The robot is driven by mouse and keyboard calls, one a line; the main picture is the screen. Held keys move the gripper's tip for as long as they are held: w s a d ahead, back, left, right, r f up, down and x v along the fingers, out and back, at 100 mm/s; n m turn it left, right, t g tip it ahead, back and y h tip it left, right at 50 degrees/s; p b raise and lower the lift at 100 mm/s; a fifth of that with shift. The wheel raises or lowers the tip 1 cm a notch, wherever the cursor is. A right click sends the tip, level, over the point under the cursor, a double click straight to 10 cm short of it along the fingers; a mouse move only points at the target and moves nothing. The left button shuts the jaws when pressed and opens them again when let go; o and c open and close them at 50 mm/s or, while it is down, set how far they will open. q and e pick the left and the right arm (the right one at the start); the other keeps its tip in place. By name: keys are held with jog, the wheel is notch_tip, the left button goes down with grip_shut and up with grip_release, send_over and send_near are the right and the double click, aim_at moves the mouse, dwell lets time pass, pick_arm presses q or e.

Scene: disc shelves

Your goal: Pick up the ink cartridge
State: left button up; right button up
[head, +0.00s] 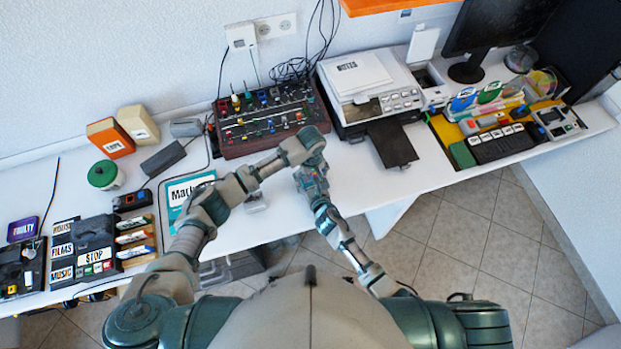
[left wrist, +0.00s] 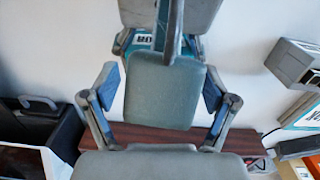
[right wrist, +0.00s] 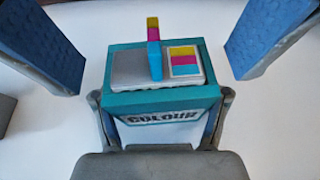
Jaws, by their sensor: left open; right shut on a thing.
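The ink cartridge (right wrist: 122,102) is a teal block with a grey face, a "COLOUR" label and a yellow, magenta and cyan fin. My right gripper (right wrist: 160,112) is shut on its sides, and the cartridge is off the table. The left gripper's blue pads stand apart at the upper corners of the right wrist view. In the left wrist view my open left gripper (left wrist: 160,88) has its fingers either side of the teal cartridge (left wrist: 150,105), with gaps. In the head view the left gripper (head: 318,158) and right gripper (head: 312,180) meet, mostly hiding the cartridge.
A printer (head: 360,85) with a dark tray (head: 390,143) stands right of the hands, and a mixer (head: 265,120) is behind them. A teal book (head: 185,192) and a small grey block (head: 255,203) lie to the left. White table between is partly clear.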

aim_at(311, 175)
pick_arm(q)
jog(key=c, duration=1.1)
pick_arm(e)
jog(key=shift+f, duration=0.1)
pick_arm(q)
jog(key=shift+r, duration=0.1)
notch_tip(311, 175, up, 10)
jog(key=shift+f, duration=0.1)
pick_arm(e)
jog(key=o, duration=1.2)
